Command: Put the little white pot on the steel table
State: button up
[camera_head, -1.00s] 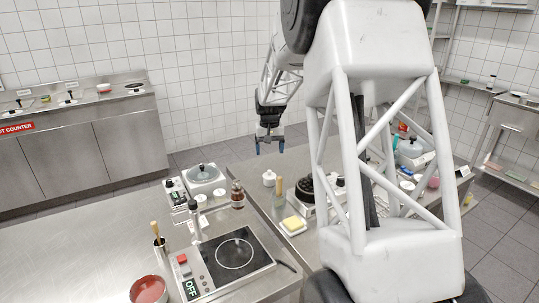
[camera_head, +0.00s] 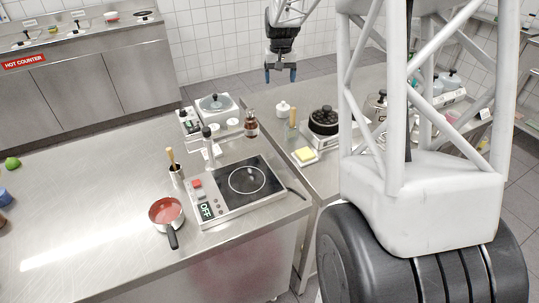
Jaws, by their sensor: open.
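A little white pot (camera_head: 283,109) with a lid knob stands upright near the back left edge of the steel table (camera_head: 332,172) in the middle. My gripper (camera_head: 281,76) hangs open and empty, pointing down, above and behind the white pot in the picture. Its two blue fingertips are apart, with nothing between them. A clear gap shows between the gripper and the pot. Part of the table is hidden behind my arm.
Near the pot stand a butter dish (camera_head: 304,156), a dark round pan (camera_head: 324,122) on a burner and a brown bottle (camera_head: 251,124). The left counter (camera_head: 90,200) holds a hotplate (camera_head: 243,182) and a red-filled saucepan (camera_head: 166,212). Its left part has bare room.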

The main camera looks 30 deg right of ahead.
jog(key=s+a+r+n, duration=0.1)
jog(key=s+a+r, duration=0.5)
jog(key=s+a, duration=0.3)
jog(key=s+a+n, duration=0.1)
jog(key=s+a, duration=0.4)
jog(key=s, duration=0.6)
jog(key=s+a+n+t, duration=0.1)
jog(key=s+a, duration=0.5)
jog(key=s, duration=0.5)
jog(key=s+a+n+t, duration=0.1)
jog(key=s+a, duration=0.4)
jog(key=s, duration=0.6)
jog(key=shift+a+f, duration=0.25)
jog(key=shift+f, duration=0.05)
